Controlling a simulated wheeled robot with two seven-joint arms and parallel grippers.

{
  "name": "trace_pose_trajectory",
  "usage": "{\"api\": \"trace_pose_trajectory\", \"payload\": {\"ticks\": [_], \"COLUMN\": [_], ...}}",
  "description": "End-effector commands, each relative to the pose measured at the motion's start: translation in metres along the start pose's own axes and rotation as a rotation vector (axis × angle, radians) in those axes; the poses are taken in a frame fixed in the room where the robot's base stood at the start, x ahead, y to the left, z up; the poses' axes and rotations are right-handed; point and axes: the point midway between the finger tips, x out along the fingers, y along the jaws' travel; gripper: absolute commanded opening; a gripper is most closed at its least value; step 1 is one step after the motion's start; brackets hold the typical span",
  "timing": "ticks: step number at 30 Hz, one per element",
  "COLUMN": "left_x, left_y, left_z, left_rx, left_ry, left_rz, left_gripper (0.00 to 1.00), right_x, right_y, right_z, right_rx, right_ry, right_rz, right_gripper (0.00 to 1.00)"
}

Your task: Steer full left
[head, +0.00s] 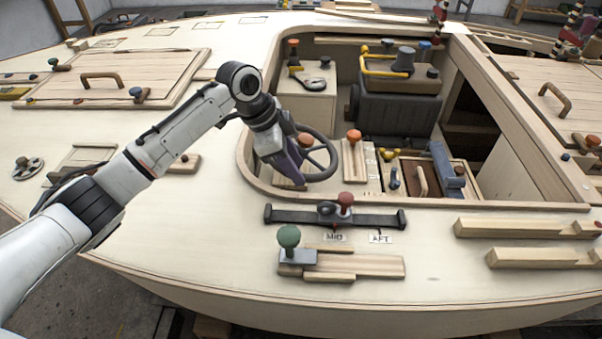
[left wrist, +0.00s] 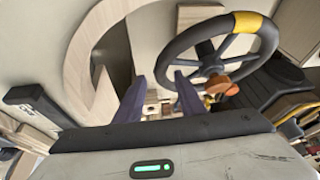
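The dark steering wheel (head: 333,167) stands at the near left of the cockpit opening, partly hidden behind my left gripper in the head view. In the left wrist view the wheel (left wrist: 181,47) fills the upper right, with a yellow band (left wrist: 255,23) on its rim. My left gripper (head: 298,180) is over the left side of the wheel in the head view. In the left wrist view its two purple fingers (left wrist: 162,92) are spread, with nothing held between them. The wheel rim is to the right of and beyond the fingers; I cannot tell whether they touch it. My right gripper is not in view.
An orange knob (head: 354,136) stands just right of the wheel. A black slotted bar with a red knob (head: 345,199) and a green-knobbed slider (head: 289,237) lie on the near deck. A dark seat (head: 395,110) is behind. The left deck has free room.

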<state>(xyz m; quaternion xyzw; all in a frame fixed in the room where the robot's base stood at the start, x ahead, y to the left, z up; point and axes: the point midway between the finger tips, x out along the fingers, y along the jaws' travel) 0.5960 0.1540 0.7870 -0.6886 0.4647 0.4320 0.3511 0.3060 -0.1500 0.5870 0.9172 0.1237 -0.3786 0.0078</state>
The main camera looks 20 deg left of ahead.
Motion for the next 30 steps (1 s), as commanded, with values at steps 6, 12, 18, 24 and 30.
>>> {"api": "trace_pose_trajectory", "payload": {"ticks": [6, 12, 18, 24, 30], "left_x": [0.026, 0.03, 0.03, 0.03, 0.029], "left_y": [0.0, 0.0, 0.0, 0.0, 0.0], "left_z": [0.0, 0.0, 0.0, 0.0, 0.001], "left_rx": [-0.001, 0.0, 0.0, 0.0, -0.004], "left_ry": [0.0, 0.001, 0.001, 0.001, 0.0], "left_rz": [0.001, -0.001, -0.001, 0.0, -0.001], "left_gripper": [0.36, 0.36, 0.27, 0.0, 0.0], "right_x": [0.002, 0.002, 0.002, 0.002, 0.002], "right_y": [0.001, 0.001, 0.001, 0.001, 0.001], "right_z": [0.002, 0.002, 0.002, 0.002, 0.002], "right_rx": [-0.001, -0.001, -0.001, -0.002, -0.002], "right_ry": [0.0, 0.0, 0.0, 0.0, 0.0], "right_rz": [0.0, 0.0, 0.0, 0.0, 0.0], "right_gripper": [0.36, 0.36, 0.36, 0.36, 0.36]}}
